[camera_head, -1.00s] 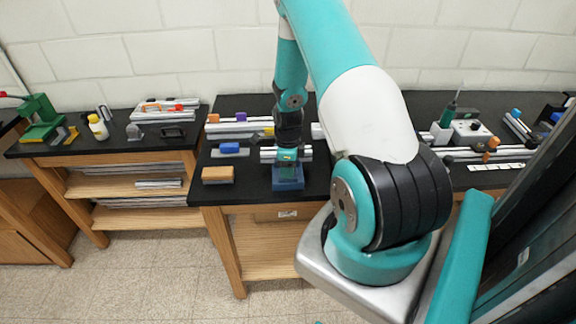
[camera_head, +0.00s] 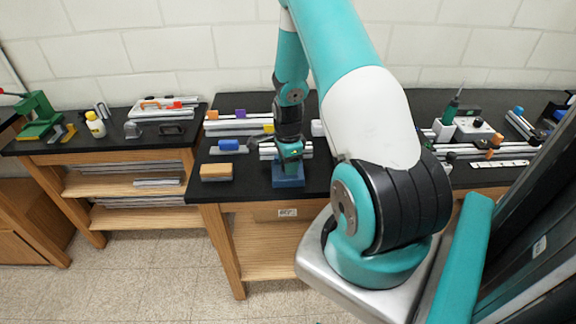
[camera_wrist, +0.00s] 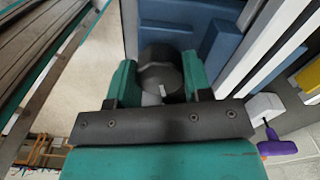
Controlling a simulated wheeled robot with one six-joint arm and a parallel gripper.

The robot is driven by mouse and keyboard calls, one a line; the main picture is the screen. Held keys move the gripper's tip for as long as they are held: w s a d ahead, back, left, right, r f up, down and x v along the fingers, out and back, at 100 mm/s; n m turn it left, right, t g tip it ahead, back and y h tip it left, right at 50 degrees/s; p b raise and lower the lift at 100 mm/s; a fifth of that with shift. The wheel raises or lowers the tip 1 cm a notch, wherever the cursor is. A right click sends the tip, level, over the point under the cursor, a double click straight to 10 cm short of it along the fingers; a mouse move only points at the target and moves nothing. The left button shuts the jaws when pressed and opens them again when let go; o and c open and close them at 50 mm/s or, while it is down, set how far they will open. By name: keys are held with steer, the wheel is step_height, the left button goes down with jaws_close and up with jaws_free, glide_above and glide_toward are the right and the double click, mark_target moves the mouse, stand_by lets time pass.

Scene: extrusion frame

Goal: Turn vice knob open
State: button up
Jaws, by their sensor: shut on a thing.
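The blue vice (camera_head: 288,181) sits near the front edge of the middle black bench, with light metal profiles (camera_head: 267,151) behind it. In the wrist view the vice's blue body (camera_wrist: 222,50) lies beyond the fingers. The dark round vice knob (camera_wrist: 158,80) has a small light mark on its face. My gripper (camera_wrist: 160,78) is shut on the knob, one teal finger on each side. In the head view my gripper (camera_head: 290,152) is over the vice, turned at an angle, and it hides the knob there.
An orange-brown block (camera_head: 216,172) and a blue block (camera_head: 229,145) lie left of the vice. A purple piece (camera_head: 240,113) and a yellow piece (camera_head: 269,128) are behind. The wrist view shows a purple handle (camera_wrist: 278,143) at right. Bare bench lies between vice and blocks.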

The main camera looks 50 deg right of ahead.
steer(key=n+b, duration=0.1)
steer(key=n, duration=0.3)
steer(key=shift+n+b, duration=0.3)
steer(key=shift+b, duration=0.05)
steer(key=n+b, duration=0.1)
steer(key=n, duration=0.2)
steer(key=shift+n, duration=0.3)
steer(key=n+b, duration=0.1)
steer(key=n, duration=0.3)
steer(key=shift+n, duration=0.3)
steer(key=n+b, duration=0.1)
steer(key=n, duration=0.2)
steer(key=shift+w+n, duration=0.1)
steer(key=shift+n, duration=0.2)
steer(key=n+b, duration=0.1)
steer(key=n, duration=0.7)
steer(key=shift+d, duration=0.1)
steer(key=n+b, duration=0.1)
steer(key=n, duration=0.3)
steer(key=shift+n, duration=1.9)
steer(key=shift+r, duration=0.1)
